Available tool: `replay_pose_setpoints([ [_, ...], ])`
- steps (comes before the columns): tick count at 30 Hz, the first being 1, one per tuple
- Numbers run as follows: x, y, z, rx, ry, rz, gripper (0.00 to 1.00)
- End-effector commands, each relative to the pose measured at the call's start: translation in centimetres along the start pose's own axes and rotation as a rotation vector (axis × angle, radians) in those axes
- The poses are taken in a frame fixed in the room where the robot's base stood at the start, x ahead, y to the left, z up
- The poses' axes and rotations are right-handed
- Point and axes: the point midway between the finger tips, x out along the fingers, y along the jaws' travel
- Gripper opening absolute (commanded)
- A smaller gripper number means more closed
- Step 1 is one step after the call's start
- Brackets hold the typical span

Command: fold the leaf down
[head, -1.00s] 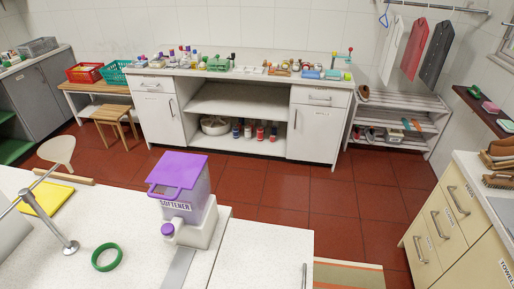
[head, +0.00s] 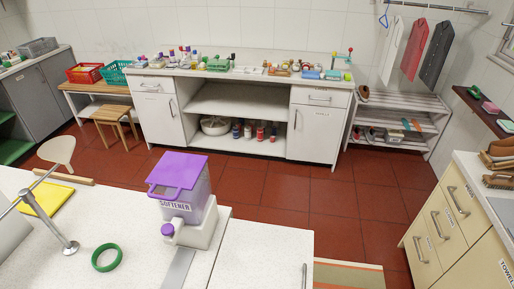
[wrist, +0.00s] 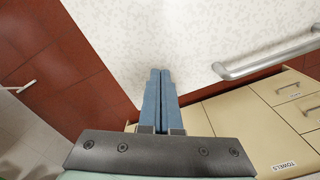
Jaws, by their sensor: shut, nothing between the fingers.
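The leaf (head: 262,248) is a white speckled panel at the right end of the worktop (head: 130,222). It looks level with the worktop, and a narrow seam runs between them. In the wrist view the speckled panel (wrist: 160,35) fills the upper middle, with a metal bar handle (wrist: 265,57) at its right edge. My gripper (wrist: 160,72) shows two blue fingers pressed together with nothing between them. The fingertips overlap the panel's near edge in the picture; I cannot tell whether they touch it. My gripper does not show in the head view.
A purple softener dispenser (head: 183,190) and a green ring (head: 107,257) stand on the worktop left of the leaf. A cream drawer cabinet (head: 443,226) stands to the right. Red-tiled floor (head: 300,193) lies open behind the worktop.

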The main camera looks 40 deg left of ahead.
Motion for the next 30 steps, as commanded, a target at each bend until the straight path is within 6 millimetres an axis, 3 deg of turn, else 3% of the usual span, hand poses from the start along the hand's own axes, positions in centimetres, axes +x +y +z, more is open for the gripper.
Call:
replay_pose_setpoints([
  [27, 5.4, 0.1, 0.0, 0.000, 0.000, 0.002, 0.00],
  [30, 5.3, 0.0, 0.0, 0.000, 0.000, 0.001, 0.00],
])
